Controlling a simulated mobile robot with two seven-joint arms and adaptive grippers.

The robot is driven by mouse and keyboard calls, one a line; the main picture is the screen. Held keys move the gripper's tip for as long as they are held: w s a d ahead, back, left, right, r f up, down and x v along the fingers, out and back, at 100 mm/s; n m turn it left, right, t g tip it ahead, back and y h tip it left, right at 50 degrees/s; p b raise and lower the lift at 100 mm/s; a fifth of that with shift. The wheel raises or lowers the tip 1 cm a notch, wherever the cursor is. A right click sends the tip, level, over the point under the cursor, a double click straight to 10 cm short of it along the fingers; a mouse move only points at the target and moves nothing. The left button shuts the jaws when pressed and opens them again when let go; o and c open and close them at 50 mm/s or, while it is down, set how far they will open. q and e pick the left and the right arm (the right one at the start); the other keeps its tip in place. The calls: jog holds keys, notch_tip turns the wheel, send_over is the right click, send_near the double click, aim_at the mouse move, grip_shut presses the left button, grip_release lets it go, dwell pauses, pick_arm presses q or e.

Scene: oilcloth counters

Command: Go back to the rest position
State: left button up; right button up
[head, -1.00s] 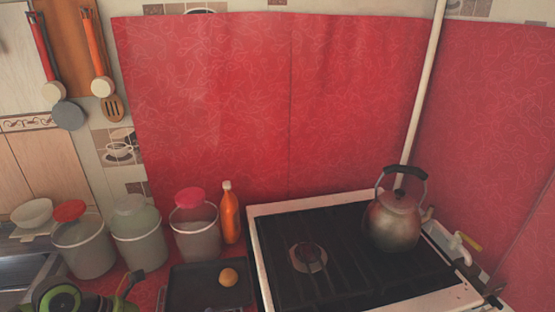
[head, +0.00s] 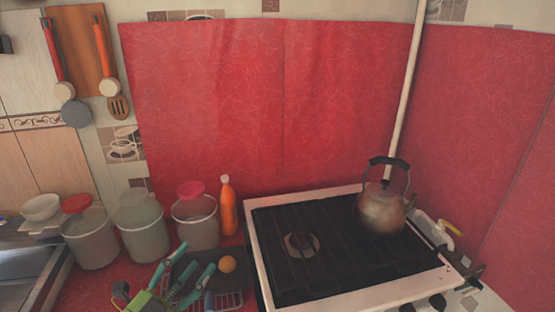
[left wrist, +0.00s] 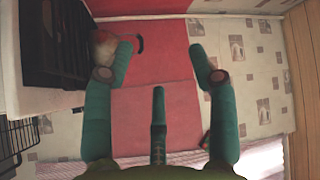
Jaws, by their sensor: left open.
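My left gripper (head: 188,272) is in the lower left of the head view, in front of the dark tray (head: 222,277). Its teal fingers are spread, and nothing is between them. In the left wrist view the same gripper (left wrist: 160,62) shows open and empty, with the red wall covering and the tiled wall beyond it. My right gripper is not in view.
A kettle (head: 381,212) stands on the stove (head: 330,262). Lidded buckets (head: 143,228) and an orange bottle (head: 228,208) line the back. Utensils (head: 107,60) hang at the left.

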pick_arm(q)
jog(key=s+a+f+n+g+y, duration=0.2)
jog(key=a+f+n+g+y, duration=0.1)
jog(key=a+f+n+y, duration=0.3)
jog(key=s+a+f+n+g+y, duration=0.2)
jog(key=s+a+f+n+y, duration=0.1)
jog(key=f+n+y, duration=0.4)
jog(key=s+d+f+n+g+h, duration=0.1)
jog(key=s+d+f+g+h, duration=0.15)
jog(key=s+f+g, duration=0.45)
jog(key=s+d+f+n+g+h, duration=0.1)
jog(key=s+d+f+n+g, duration=0.2)
jog(key=s, duration=0.7)
notch_tip(320, 180, down, 24)
jog(key=s+f+m, duration=0.1)
jog(key=s, duration=0.1)
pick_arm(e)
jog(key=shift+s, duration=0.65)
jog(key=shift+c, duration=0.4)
pick_arm(q)
jog(key=s+a+f+g, duration=0.2)
jog(key=s+f, duration=1.1)
jog(key=s, duration=0.2)
jog(key=shift+s+a+f+m, duration=0.2)
jog(key=shift+a+f+m, duration=0.1)
jog(key=shift+a, duration=0.05)
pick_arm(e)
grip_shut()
